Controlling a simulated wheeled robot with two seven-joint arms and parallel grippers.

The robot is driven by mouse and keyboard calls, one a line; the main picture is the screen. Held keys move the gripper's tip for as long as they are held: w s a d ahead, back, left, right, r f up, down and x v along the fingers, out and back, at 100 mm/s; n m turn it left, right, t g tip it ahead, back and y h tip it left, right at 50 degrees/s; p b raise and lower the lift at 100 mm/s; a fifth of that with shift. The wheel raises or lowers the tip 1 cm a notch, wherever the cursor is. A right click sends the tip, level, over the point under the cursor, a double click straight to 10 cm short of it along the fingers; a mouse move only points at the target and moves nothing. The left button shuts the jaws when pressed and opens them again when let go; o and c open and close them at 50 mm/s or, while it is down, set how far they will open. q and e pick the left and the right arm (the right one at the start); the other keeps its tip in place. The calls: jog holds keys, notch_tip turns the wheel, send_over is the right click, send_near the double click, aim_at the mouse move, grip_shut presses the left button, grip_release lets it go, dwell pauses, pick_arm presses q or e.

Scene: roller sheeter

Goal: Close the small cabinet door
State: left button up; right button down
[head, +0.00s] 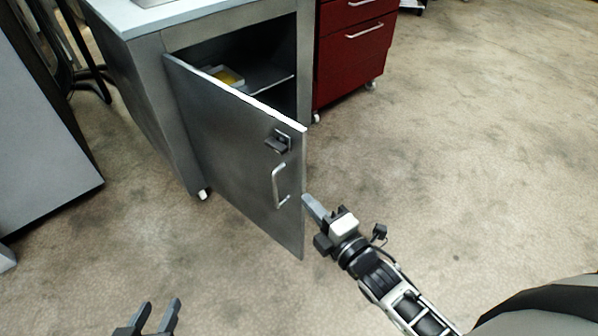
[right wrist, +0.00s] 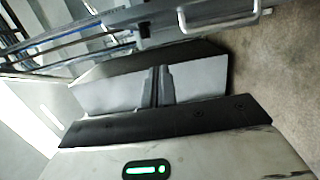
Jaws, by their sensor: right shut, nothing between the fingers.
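The small cabinet door (head: 225,140) is grey metal and stands wide open, swung out from its left side. A bar handle (head: 279,186) and a dark latch (head: 279,142) are near its free edge. My right gripper (head: 308,200) is shut and empty, at the door's free edge by the handle; I cannot tell whether it touches. In the right wrist view, the shut fingers (right wrist: 160,86) are below the handle (right wrist: 222,18). My left gripper (head: 158,312) is open and empty at the bottom left, with a gap between its fingers, apart from the door.
The cabinet (head: 155,90) is open inside, with a shelf and a yellowish item (head: 228,76) on it. A red drawer unit (head: 350,55) on casters stands to its right. A grey panel (head: 40,140) is at the far left. The floor (head: 470,130) at the right is clear.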

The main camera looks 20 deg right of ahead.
aim_at(299, 167)
jog(key=shift+w+d+b, duration=0.2)
jog(key=shift+w+d, duration=0.05)
jog(key=shift+w, duration=1.55)
jog(key=shift+w+d+b, duration=0.2)
jog(key=shift+w+b, duration=0.05)
jog(key=shift+w, duration=1.6)
jog(key=shift+w+d+b, duration=0.2)
jog(key=shift+w+d, duration=0.05)
jog(key=shift+w, duration=1.55)
jog(key=shift+d, duration=0.1)
